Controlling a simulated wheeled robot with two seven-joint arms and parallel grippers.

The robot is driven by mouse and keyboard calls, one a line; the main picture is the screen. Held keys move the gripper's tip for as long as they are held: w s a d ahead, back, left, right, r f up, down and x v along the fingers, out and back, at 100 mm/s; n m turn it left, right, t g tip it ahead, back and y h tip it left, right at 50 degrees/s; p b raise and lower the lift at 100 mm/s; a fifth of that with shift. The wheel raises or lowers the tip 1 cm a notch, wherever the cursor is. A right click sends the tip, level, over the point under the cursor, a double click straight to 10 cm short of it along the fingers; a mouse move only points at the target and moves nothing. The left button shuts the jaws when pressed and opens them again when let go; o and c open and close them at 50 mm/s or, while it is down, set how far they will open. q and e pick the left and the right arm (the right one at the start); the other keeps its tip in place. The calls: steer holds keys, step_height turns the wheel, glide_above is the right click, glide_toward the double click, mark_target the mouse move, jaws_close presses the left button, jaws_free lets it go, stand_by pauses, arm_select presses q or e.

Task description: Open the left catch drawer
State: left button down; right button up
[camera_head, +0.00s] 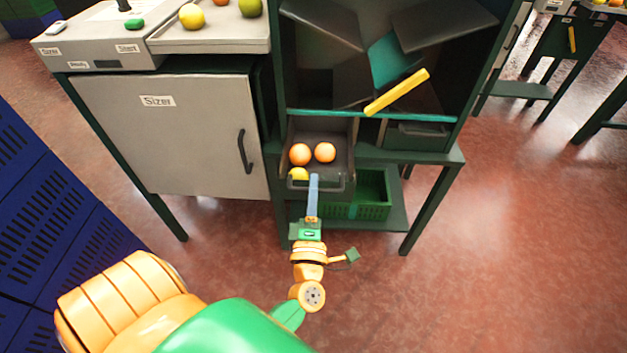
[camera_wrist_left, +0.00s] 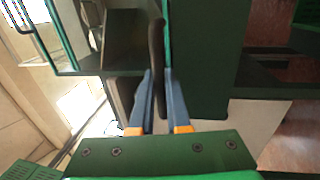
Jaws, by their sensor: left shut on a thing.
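The left catch drawer (camera_head: 341,167) stands pulled out from the sorter's frame in the head view. Two oranges (camera_head: 325,152) and a yellow fruit (camera_head: 299,174) lie in it. My left gripper (camera_head: 314,180) reaches the drawer's front from below and is shut on its dark handle (camera_head: 334,186). In the left wrist view, the blue fingers (camera_wrist_left: 158,82) sit on either side of the dark handle bar (camera_wrist_left: 156,50). The right catch drawer (camera_head: 418,136) is pushed in. My right gripper is out of view.
A green crate (camera_head: 372,193) stands on the shelf below the drawers. A grey sizer cabinet (camera_head: 185,130) with a black handle is to the left. A yellow bar (camera_head: 397,92) slants across the sorter above. Blue crates (camera_head: 40,195) stand far left. The floor at right is clear.

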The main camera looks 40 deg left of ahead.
arm_select(q)
steer(key=c, duration=0.9)
jaws_free()
steer(key=shift+w, duration=0.1)
steer(key=b+v, duration=0.1)
steer(key=v, duration=0.6)
